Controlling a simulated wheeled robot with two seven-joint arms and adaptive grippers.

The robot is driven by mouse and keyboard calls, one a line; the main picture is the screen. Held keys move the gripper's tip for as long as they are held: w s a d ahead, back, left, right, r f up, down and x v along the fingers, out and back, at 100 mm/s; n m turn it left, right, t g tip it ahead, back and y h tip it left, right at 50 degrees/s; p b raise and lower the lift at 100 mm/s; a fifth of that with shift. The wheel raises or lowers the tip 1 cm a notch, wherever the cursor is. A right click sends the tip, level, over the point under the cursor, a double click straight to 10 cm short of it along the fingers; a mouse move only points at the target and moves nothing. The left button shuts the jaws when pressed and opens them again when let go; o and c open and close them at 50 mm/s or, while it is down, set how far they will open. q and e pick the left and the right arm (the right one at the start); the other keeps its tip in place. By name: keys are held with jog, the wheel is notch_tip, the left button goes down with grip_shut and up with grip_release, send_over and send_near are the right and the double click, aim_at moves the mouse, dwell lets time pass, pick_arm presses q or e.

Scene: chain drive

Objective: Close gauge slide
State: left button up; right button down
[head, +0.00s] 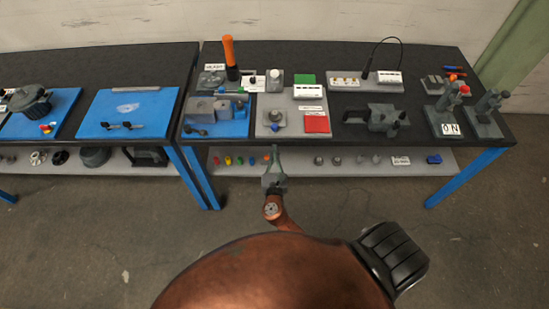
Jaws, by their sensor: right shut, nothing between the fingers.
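My right gripper (275,159) is shut and empty. It is in front of the right-hand bench's front edge, its fingers pointing toward the bench, apart from the fixtures. No part is labelled legibly as the gauge slide, so I cannot tell for sure which it is. A grey plate (265,128) beyond the fingertips bears a round knob (277,119), a red pad (317,123) and a white labelled block (307,92). To its right a dark grey slide-like fixture (382,117) with a black handle stands on the bench. My left gripper is out of view.
The black-topped bench (350,86) also holds a blue-based vise-like fixture (217,117), an orange-handled lever (229,55), a green pad (304,79) and upright clamps (449,110). A lower shelf (300,163) carries small parts. A second bench (148,60) stands left. The floor in front is clear.

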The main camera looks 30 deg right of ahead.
aim_at(275, 130)
jog(key=x, duration=0.8)
jog(key=shift+a, duration=0.1)
